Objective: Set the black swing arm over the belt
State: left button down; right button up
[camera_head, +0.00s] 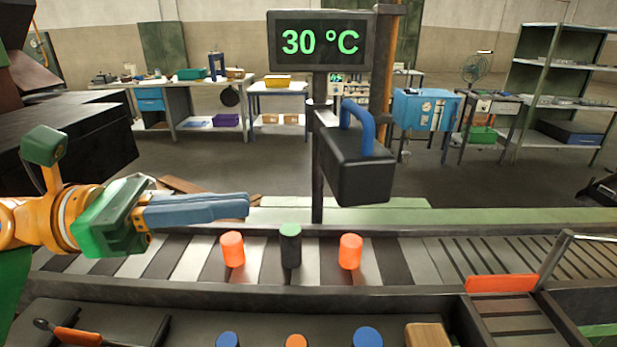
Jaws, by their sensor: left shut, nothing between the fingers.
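The black swing arm (350,178) appears as a black box-shaped head with a blue handle (357,122) on top. It joins a dark upright post (318,160) behind the belt and points towards me and to the right. Whether it overhangs the belt is hard to tell. The belt (190,262) runs left to right, with two orange billets (232,250) (350,251) and a dark green-topped cylinder (290,246) upright on it. My left gripper (246,206) is shut and empty, its blue fingers pointing right, left of the swing arm and apart from it. My right gripper is out of view.
A display (320,41) reading 30 °C tops the post. An orange plate (500,284) stands at the belt's front right. Blue and orange round tops (367,338) and a wooden block (428,336) are at the front edge. A dark furnace-like block (75,145) is at left.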

aim_at(337, 193)
pick_arm(q)
jog(key=d+p, duration=0.1)
jog(key=d, duration=0.1)
jog(key=w+d+p, duration=0.1)
jog(key=d+p, duration=0.1)
jog(key=d, duration=0.1)
jog(key=w+d+p, duration=0.1)
jog(key=d, duration=0.2)
jog(key=shift+r, duration=0.15)
jog(key=shift+d+p, duration=0.35)
jog(key=shift+d, duration=0.1)
jog(key=shift+w+f, duration=0.15)
jog(key=shift+f, duration=0.1)
jog(key=shift+w, duration=0.15)
